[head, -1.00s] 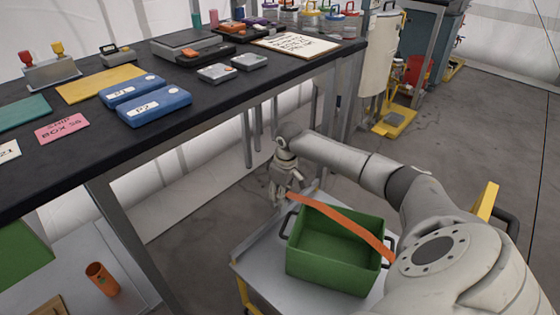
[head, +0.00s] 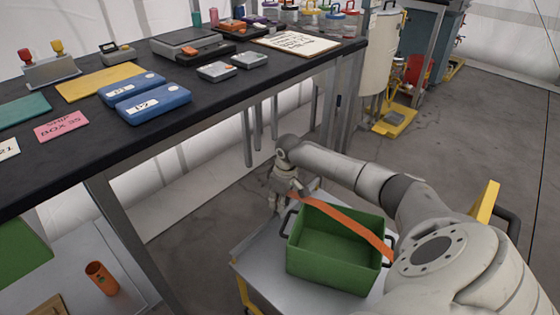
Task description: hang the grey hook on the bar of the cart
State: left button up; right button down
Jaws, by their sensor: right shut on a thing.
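My right gripper (head: 280,198) is low at the cart's far left edge, just beyond the green box (head: 335,268). It is shut, with the end of an orange strap (head: 345,222) at its fingers. The strap runs from there across the top of the box to the right, where my arm hides its other end. The grey hook is too small or hidden by the fingers to make out. The cart (head: 262,250) has a grey top; its bar near the gripper cannot be told clearly. My left gripper is not in view.
A black-topped workbench (head: 215,120) with blue cases and other items stands at the left, close to my gripper. A yellow post (head: 487,200) with a black handle rises at the right. Floor behind the cart is clear.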

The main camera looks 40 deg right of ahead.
jog(key=shift+f, duration=0.55)
dwell(0.8)
jog(key=c, duration=1.2)
grip_release()
jog(key=r, duration=0.4)
jog(key=s+r, duration=0.1)
jog(key=r, duration=0.7)
jog(key=shift+s+d, duration=0.2)
jog(key=shift+f, duration=0.1)
